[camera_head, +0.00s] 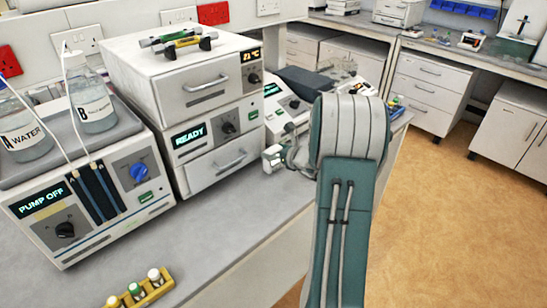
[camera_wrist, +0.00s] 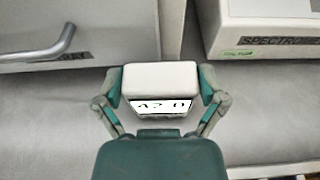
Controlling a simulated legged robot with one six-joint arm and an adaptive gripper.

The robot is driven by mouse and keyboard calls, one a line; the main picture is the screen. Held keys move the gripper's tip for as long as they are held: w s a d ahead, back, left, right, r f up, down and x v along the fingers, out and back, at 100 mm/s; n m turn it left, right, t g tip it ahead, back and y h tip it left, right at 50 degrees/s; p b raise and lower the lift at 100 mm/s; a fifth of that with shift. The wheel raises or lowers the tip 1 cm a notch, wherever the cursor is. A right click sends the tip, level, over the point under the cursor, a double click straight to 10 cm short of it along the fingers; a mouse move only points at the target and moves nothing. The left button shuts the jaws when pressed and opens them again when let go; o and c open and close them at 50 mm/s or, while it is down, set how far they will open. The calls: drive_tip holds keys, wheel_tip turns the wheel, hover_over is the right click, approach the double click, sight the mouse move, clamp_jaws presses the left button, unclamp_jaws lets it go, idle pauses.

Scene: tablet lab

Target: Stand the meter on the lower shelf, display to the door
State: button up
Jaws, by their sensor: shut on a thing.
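In the wrist view, the meter (camera_wrist: 160,80) is a small white box with a lit display on the side facing the camera. The characters on the display are hard to read. My gripper (camera_wrist: 160,88) is shut on it, one finger on its left side and one on its right. Grey bench top shows around it; whether it touches the bench is unclear. In the head view, my gripper (camera_head: 274,157) is small and partly hidden beside my green arm, in front of the stacked instruments. I cannot pick out the lower shelf or its door in either view.
A stacked unit with drawer fronts (camera_head: 208,85) stands left of my gripper. A pump (camera_head: 100,190) with two bottles is further left. A yellow vial rack (camera_head: 140,290) is near the front. In the wrist view, a spectrometer-labelled case (camera_wrist: 262,30) is close on the right. Open bench lies in front.

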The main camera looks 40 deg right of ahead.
drive_tip(key=shift+r, duration=0.3)
drive_tip(key=r, duration=0.3)
drive_tip(key=shift+s+d+r, duration=0.2)
drive_tip(key=shift+s+r, duration=0.05)
drive_tip(key=shift+s, duration=0.1)
drive_tip(key=s+d+r, duration=0.1)
drive_tip(key=s+r, duration=0.8)
drive_tip(key=s, duration=0.4)
drive_tip(key=shift+s, duration=0.15)
drive_tip(key=shift+d, duration=0.1)
